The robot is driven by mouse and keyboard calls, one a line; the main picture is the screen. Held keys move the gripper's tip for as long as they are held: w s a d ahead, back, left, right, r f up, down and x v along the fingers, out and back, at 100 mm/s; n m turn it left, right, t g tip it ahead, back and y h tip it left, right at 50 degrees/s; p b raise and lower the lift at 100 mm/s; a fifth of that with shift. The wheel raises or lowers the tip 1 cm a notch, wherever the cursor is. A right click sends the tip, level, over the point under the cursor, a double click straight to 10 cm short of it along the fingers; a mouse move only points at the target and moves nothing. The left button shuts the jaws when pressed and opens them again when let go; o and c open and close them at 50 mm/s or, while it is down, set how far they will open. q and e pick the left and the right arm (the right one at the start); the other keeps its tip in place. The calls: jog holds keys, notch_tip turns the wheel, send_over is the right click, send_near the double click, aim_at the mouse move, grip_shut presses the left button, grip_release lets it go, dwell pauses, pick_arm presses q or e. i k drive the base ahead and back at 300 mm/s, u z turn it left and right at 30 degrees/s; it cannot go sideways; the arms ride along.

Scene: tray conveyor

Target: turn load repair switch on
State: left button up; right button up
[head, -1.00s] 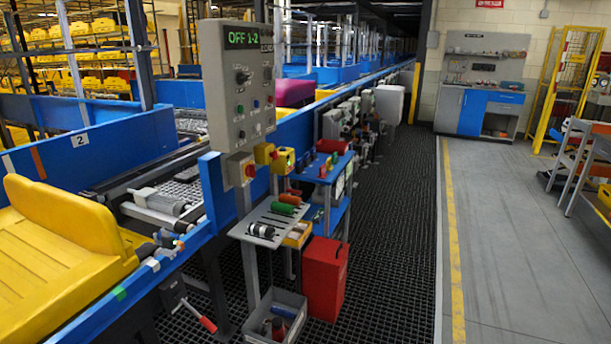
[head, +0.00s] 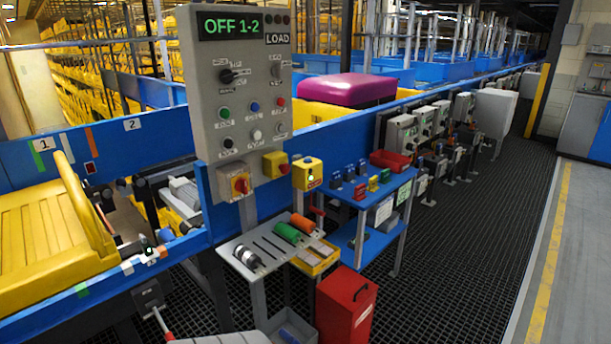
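A grey control panel (head: 205,95) stands upright at centre left. Its display (head: 231,26) reads "OFF 1-2" in green, with a "LOAD" plate (head: 278,39) beside it. The panel carries a large black rotary knob (head: 228,76), a smaller grey knob (head: 277,71), a green button (head: 224,113), a blue button (head: 254,107), a red button (head: 281,102), a black knob (head: 228,144) and a white button (head: 257,135). The small labels are unreadable, so I cannot tell which is the repair switch. Neither gripper shows.
A tool shelf (head: 258,268), blue stand (head: 384,190) and red bin (head: 345,310) stand in front. The conveyor's blue side wall (head: 60,300) runs along the left. Dark grating (head: 450,220) is open at right.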

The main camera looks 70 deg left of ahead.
aim_at(242, 185)
jog(key=u, duration=0.15)
jog(key=i, duration=1.4)
jog(key=u, duration=1)
jog(key=i, duration=0.85)
jog(key=u, duration=0.85)
